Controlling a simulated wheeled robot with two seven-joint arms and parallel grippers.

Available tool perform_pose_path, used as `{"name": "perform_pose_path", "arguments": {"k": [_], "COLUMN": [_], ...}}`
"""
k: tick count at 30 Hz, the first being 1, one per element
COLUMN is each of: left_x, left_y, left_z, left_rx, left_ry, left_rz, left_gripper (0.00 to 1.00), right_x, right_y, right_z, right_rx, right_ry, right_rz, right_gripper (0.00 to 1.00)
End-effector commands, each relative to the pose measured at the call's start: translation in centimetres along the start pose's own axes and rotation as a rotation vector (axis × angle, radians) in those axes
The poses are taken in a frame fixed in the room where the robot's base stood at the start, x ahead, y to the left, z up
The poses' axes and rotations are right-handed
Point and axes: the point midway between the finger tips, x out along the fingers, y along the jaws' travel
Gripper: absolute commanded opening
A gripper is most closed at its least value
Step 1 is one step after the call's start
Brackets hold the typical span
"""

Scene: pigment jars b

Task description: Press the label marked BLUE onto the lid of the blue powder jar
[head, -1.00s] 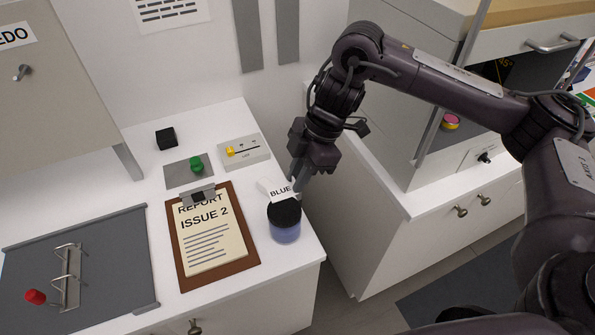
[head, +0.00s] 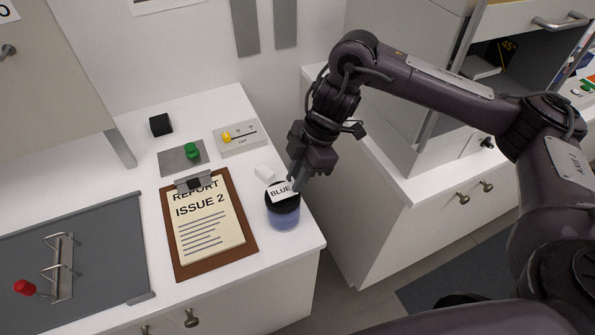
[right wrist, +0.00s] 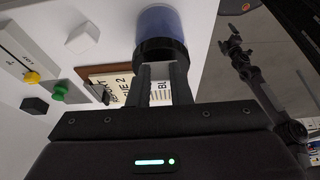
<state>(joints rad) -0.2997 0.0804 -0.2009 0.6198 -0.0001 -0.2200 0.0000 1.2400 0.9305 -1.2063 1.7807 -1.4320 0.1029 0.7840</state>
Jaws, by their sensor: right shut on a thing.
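The blue powder jar (head: 284,218) stands upright near the right front corner of the white counter, with a black lid (head: 291,206) on it. The white label marked BLUE (head: 280,191) overlaps the top of the lid in the head view. My right gripper (head: 294,184) is above the lid, shut on the label. In the right wrist view, the label (right wrist: 160,88) shows between the two fingers (right wrist: 162,90), close to the black lid (right wrist: 158,50). I cannot tell whether the label touches the lid.
A clipboard (head: 250,241) headed REPORT ISSUE 2 lies left of the jar. A small white block (head: 264,171) stands behind the jar. A yellow-knobbed box (head: 240,138), a green-knobbed plate (head: 172,162) and a black cube (head: 160,124) stand farther back. The counter's right edge is close.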

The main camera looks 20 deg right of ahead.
Motion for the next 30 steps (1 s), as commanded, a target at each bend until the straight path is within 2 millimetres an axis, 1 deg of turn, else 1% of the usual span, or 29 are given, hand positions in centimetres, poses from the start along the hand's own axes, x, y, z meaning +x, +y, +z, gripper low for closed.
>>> {"name": "perform_pose_path", "arguments": {"k": [15, 30], "left_x": [0.01, 0.38], "left_y": [0.01, 0.01], "left_z": [0.09, 0.1], "left_rx": [-0.001, -0.002], "left_ry": [-0.001, -0.001], "left_rz": [0.0, 0.0], "left_gripper": [0.97, 0.97], "right_x": [0.03, 0.69], "right_y": [0.01, 0.02], "right_z": [0.02, 0.29], "right_rx": [0.0, 0.0], "right_ry": [0.0, 0.0], "right_rz": [0.0, 0.001], "right_gripper": [0.0, 0.0]}}
